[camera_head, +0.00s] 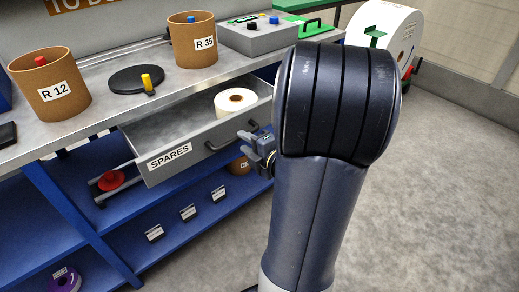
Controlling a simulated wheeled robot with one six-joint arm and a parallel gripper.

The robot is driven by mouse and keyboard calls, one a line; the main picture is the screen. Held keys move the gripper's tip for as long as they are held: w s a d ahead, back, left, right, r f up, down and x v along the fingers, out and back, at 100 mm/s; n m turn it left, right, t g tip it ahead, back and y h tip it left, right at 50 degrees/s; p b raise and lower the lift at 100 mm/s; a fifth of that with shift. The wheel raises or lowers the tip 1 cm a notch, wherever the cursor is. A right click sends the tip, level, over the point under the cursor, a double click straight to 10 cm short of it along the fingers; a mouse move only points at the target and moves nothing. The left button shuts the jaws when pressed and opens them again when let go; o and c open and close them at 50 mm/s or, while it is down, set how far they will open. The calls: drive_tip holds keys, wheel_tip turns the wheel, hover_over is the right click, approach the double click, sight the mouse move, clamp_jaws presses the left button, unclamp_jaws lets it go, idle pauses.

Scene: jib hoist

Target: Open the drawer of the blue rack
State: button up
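The blue rack (63,205) stands at the left under a grey top. Its grey drawer (195,150), labelled SPARES, is pulled out and shows its inside. A white roll (236,101) lies in the drawer toward its right end. The dark drawer handle (222,144) is on the right half of the front. My gripper (250,146) is at the right end of the drawer front, close to the handle. My arm partly hides it, so its finger opening and any contact with the handle are unclear.
Brown tubs R 12 (53,95) and R 35 (193,46), a black disc (136,79) and a grey control box (257,38) stand on the top. A large white roll (397,30) stands at the back right. The floor (445,190) at right is clear.

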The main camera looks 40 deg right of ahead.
sight(238, 138)
drive_tip(key=s+r, duration=0.1)
drive_tip(key=s, duration=0.5)
drive_tip(key=shift+s+r+p, duration=0.15)
drive_tip(key=shift+s+p, duration=0.1)
drive_tip(key=shift+p, duration=0.15)
drive_tip(key=shift+d, duration=0.1)
drive_tip(key=shift+w+a+f+b, duration=0.1)
drive_tip(key=shift+w+f+b, duration=0.2)
drive_tip(key=shift+w, duration=1.5)
drive_tip(key=shift+w+a+f+b, duration=0.15)
drive_tip(key=shift+w+f, duration=0.25)
drive_tip(key=shift+w, duration=1.35)
drive_tip(key=shift+w+d+f+b, duration=0.1)
drive_tip(key=shift+w+f+b, duration=0.25)
drive_tip(key=shift+w, duration=1.45)
